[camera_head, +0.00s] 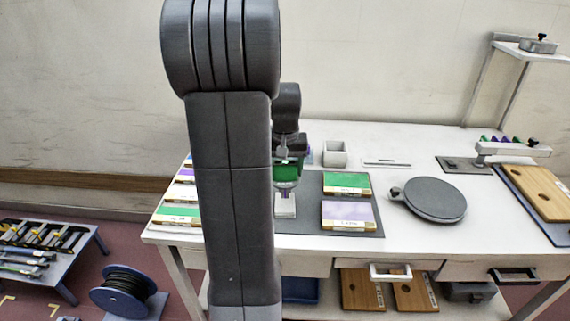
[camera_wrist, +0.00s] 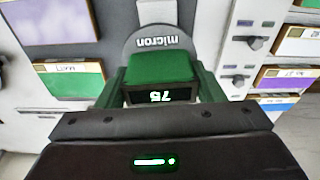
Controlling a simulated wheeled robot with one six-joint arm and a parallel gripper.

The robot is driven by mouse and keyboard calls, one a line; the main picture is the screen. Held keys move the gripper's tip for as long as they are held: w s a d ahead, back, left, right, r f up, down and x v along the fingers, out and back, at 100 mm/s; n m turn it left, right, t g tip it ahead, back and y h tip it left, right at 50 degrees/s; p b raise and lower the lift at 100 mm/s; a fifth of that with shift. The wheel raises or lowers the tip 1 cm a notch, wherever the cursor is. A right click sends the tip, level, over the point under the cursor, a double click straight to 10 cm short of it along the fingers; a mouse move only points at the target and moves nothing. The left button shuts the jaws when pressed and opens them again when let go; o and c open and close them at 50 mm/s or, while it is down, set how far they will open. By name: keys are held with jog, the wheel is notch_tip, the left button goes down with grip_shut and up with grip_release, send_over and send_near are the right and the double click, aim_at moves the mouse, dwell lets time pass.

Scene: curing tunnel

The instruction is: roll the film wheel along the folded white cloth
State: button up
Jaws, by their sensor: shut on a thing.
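The film wheel (camera_wrist: 165,45) fills the middle of the wrist view. It has a grey round face marked "micron", a green block and a small dark display reading 75. My gripper (camera_wrist: 160,95) is shut on it. In the head view the wheel's green part (camera_head: 286,173) shows just right of my arm. A small white piece (camera_head: 285,208), which looks like the folded white cloth, lies below it at the dark mat's left. I cannot tell whether the wheel touches it. My arm hides part of this area.
The dark mat (camera_head: 310,190) also bears a green panel (camera_head: 346,181) and a lilac panel (camera_head: 348,213). A grey round plate (camera_head: 435,198) stands to the right, a white open box (camera_head: 334,154) behind. More coloured panels (camera_head: 178,214) line the table's left edge.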

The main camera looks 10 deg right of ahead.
aim_at(285, 186)
jog(key=shift+s+a, duration=0.2)
jog(key=shift+s, duration=0.7)
jog(key=shift+s+a, duration=0.15)
jog(key=shift+s, duration=0.75)
jog(key=shift+f+b, duration=0.8)
jog(key=shift+f, duration=0.25)
dwell(0.9)
